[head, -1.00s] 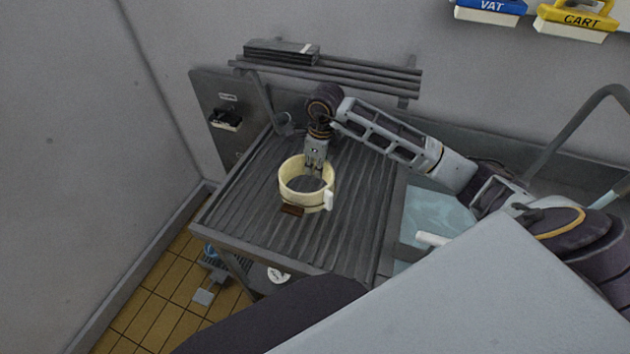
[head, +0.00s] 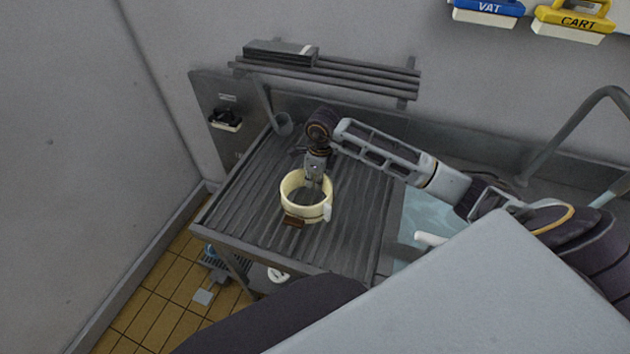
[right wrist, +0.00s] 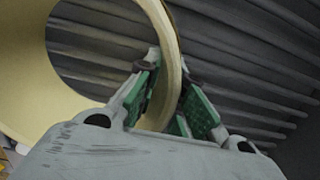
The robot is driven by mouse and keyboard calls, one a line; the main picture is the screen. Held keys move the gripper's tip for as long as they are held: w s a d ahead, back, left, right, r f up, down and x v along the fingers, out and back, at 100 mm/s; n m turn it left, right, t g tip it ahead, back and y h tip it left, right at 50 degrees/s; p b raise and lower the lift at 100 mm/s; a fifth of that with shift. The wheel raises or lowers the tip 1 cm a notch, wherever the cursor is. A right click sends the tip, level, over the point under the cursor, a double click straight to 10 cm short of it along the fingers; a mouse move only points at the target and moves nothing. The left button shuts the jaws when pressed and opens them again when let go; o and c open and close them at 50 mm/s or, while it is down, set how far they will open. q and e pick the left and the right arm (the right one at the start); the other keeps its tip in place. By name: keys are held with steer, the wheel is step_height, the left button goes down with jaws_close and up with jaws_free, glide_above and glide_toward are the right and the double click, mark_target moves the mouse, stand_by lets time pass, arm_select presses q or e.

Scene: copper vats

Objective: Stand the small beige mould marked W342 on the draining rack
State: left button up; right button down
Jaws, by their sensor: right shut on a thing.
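The beige mould (head: 306,214) is an open ring with a white tag on its right side and a brown piece at its front. It is upright over the ribbed grey draining rack (head: 245,215); I cannot tell whether it touches the ribs. I cannot read W342 on it. My right gripper (head: 311,186) reaches down from behind and is shut on the mould's far wall. In the right wrist view, the mould (right wrist: 28,85) fills the left, its wall between the green-padded fingers (right wrist: 172,108). My left gripper is not in view.
A water-filled sink (head: 424,212) lies right of the rack. A small grey cup (head: 283,124) stands at the back left, and a slatted wall shelf (head: 350,82) holds a dark box (head: 280,52). The ribs left and right of the mould are clear.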

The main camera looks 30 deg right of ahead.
steer(key=shift+f, duration=0.3)
steer(key=shift+f, duration=0.1)
steer(key=c, duration=1.5)
jaws_free()
steer(key=shift+s+d+r+b, duration=0.1)
steer(key=shift+s+r+b, duration=0.1)
steer(key=shift+r, duration=1.8)
steer(key=shift+s+d+r+b, duration=0.1)
steer(key=shift+s+d+r, duration=0.05)
steer(key=shift+r, duration=1.9)
steer(key=shift+s+d+r+b, duration=0.1)
steer(key=shift+s+r+b, duration=0.1)
steer(key=shift+r, duration=1.8)
